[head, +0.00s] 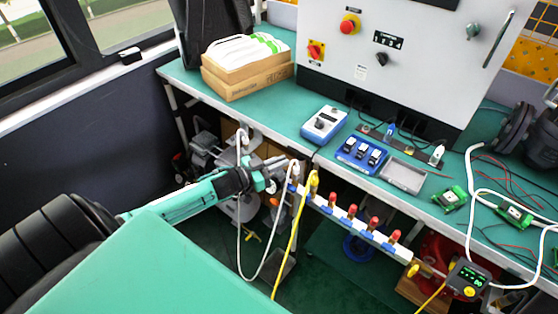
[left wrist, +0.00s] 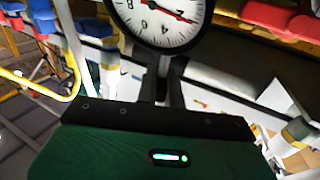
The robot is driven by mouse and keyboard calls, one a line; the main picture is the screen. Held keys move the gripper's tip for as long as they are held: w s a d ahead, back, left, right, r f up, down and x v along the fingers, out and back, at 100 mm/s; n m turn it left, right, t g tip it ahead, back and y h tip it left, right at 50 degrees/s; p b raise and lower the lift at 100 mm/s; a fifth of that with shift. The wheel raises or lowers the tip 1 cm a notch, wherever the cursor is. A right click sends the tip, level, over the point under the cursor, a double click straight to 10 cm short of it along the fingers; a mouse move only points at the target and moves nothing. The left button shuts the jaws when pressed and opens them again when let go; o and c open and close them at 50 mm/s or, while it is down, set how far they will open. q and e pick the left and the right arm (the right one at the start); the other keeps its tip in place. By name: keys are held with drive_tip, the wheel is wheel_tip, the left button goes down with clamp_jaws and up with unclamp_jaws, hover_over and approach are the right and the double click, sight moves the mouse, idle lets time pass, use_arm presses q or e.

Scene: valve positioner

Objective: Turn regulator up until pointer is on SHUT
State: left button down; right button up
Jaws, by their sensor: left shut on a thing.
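My left gripper (head: 268,182) reaches in from the left, at the left end of the manifold with red-topped valves. In the left wrist view its fingers (left wrist: 163,90) are closed just under a round white gauge (left wrist: 155,28). They are shut on the regulator at the gauge, which the fingers and dial mostly hide. The gauge's red needle lies near the numeral 2, and the dial looks upside down. Grey valve machinery (head: 211,155) stands behind the gripper under the bench. I cannot make out a pointer or a SHUT mark there. My right gripper is not in view.
The manifold (head: 345,217) runs right along the bench front towards a dark display box (head: 468,278). White (head: 241,240) and yellow (head: 293,240) hoses hang by the gripper. The green bench (head: 290,112) carries cartons, a blue-white meter (head: 324,124) and a grey tray (head: 403,175).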

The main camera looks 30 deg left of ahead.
use_arm(q)
drive_tip(key=shift+w+a+m+g+h, duration=0.1)
drive_tip(key=shift+m+g+h, duration=0.45)
drive_tip(key=shift+h, duration=0.25)
drive_tip(key=shift+m+g+h+b, duration=0.3)
drive_tip(key=shift+m+g+h, duration=0.25)
drive_tip(key=shift+m+h, duration=0.3)
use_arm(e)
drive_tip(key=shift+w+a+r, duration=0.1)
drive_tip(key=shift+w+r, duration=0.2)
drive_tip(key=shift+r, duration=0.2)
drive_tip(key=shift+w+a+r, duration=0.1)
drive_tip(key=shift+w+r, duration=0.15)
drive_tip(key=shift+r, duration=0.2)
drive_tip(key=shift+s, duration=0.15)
use_arm(q)
drive_tip(key=c, duration=1.5)
unclamp_jaws()
drive_tip(key=shift+v, duration=6.85)
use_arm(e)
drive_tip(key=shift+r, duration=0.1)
